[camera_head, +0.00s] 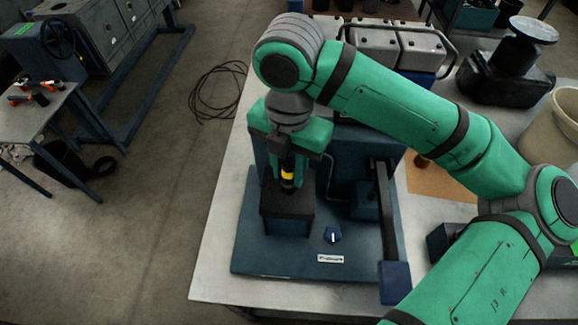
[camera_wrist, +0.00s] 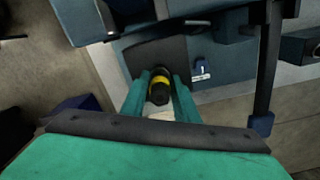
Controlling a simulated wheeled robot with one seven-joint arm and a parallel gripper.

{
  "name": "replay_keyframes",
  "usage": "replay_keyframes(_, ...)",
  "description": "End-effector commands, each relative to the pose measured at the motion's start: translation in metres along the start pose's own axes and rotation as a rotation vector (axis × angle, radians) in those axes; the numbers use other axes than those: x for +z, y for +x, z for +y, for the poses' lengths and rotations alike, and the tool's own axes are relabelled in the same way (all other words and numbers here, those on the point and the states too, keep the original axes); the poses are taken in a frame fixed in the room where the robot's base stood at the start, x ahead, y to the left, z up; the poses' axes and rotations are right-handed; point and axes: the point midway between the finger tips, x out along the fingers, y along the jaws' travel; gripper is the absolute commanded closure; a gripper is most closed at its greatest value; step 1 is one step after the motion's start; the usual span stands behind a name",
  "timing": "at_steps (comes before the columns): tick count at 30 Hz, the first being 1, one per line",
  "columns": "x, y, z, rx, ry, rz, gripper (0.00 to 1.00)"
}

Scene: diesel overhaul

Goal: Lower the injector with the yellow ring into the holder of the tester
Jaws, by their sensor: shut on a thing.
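The injector with the yellow ring (camera_head: 287,175) is dark and upright, its yellow band facing me. My gripper (camera_head: 289,164) is shut on it from above, directly over the dark holder block (camera_head: 287,212) of the tester. The injector's lower end meets the top of the holder in the head view; how deep it sits inside I cannot tell. In the wrist view the injector (camera_wrist: 159,88) shows between my two green fingers (camera_wrist: 160,97), in front of the dark holder (camera_wrist: 152,54). The tester's blue base (camera_head: 265,255) carries a knob, a label and a lever.
The tester's lever (camera_head: 386,215) stands right of the holder, with its blue handle (camera_head: 395,282) near the front edge. A blue knob (camera_head: 333,235) sits on the base. The white table (camera_head: 215,265) is clear at its left edge. A brown mat (camera_head: 440,183) lies to the right.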

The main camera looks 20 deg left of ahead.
Motion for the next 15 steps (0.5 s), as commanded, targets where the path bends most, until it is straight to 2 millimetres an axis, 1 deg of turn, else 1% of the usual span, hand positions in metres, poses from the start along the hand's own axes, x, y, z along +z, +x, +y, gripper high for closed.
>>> replay_keyframes(15,0.000,0.016,0.000,0.000,0.000,0.000,1.00)
